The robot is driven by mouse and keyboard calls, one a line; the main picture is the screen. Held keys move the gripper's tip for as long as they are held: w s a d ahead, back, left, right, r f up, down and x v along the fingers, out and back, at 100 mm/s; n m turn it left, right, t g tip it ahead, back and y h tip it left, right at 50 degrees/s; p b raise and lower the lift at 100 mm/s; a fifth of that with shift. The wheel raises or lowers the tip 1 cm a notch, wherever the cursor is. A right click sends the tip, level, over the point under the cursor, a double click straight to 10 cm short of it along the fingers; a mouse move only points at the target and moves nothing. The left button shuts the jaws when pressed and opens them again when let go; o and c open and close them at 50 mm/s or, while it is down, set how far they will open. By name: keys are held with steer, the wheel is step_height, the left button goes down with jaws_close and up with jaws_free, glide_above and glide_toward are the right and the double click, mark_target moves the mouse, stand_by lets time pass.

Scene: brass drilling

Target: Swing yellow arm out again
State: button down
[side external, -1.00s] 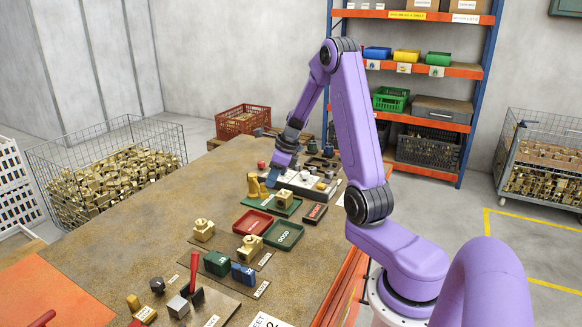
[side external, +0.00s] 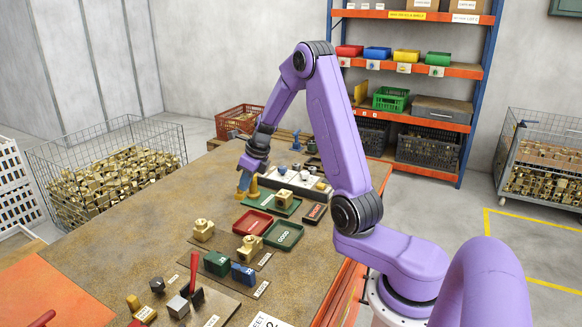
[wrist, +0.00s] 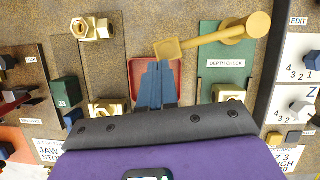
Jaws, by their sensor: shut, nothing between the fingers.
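The yellow arm (wrist: 205,40) runs left from its round yellow post (wrist: 256,25) in the wrist view and ends in a flat square paddle (wrist: 168,48). The arm points away from the green depth check plate (wrist: 220,60), and the paddle is near the top edge of the red tray. In the side view the yellow post (side external: 254,190) stands beside the plate. My gripper (wrist: 156,66) is shut and empty, its blue fingertips just below the paddle; I cannot tell whether they touch. A brass part (wrist: 228,92) sits on the plate, partly hidden by my gripper.
The red tray (side external: 243,229) and the green tray (side external: 294,229) lie in front of the plate. More brass parts stand left of the trays, one at the far left (side external: 203,230). A white panel with knobs (side external: 300,177) is behind the plate.

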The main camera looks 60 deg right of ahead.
steer(key=shift+w+a, duration=0.25)
steer(key=shift+w, duration=0.05)
steer(key=s+a+r, duration=0.1)
steer(key=s+r, duration=0.7)
steer(key=r, duration=0.1)
steer(key=shift+r, duration=0.15)
stand_by(0.5)
steer(key=shift+a, duration=0.15)
